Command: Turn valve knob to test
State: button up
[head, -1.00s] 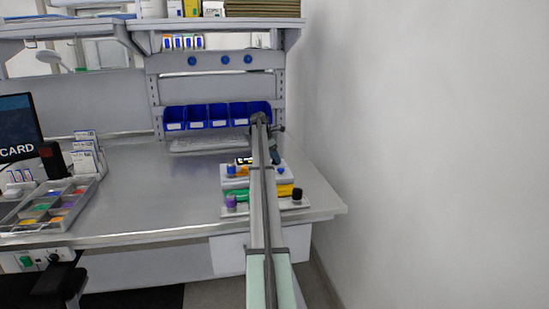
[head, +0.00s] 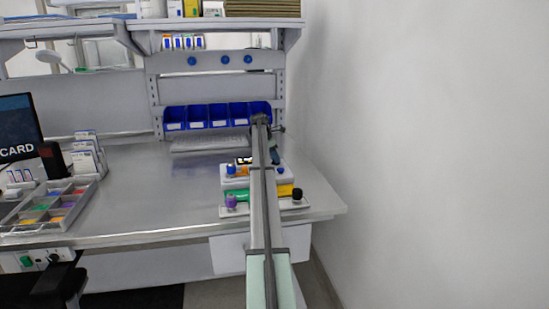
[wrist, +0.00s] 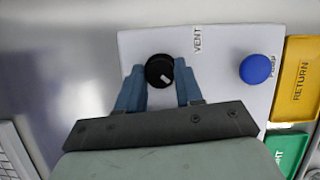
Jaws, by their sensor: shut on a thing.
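The valve knob (wrist: 159,71) is round and black with a white pointer mark, on a white panel (wrist: 222,95) in the wrist view. The mark points toward the lower right of that picture. The word VENT is printed to the right of the knob; no TEST label is visible. My gripper (wrist: 160,77) is shut on the knob, one blue finger on each side. In the head view my gripper (head: 275,155) is at the back of the white panel (head: 226,182), where my arm hides the knob.
A blue button (wrist: 256,69) is on the same panel, right of the knob. A yellow RETURN block (wrist: 300,80) and a green block (wrist: 288,152) lie beyond it. A keyboard (head: 205,144) and blue bins (head: 210,116) are behind; a wall (head: 420,150) is at right.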

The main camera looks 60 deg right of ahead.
jog(key=shift+m, duration=0.7)
jog(key=o, duration=1)
jog(key=shift+o, duration=0.2)
jog(key=v, duration=1.3)
jog(key=shift+w+r, duration=0.3)
jog(key=shift+w, duration=0.1)
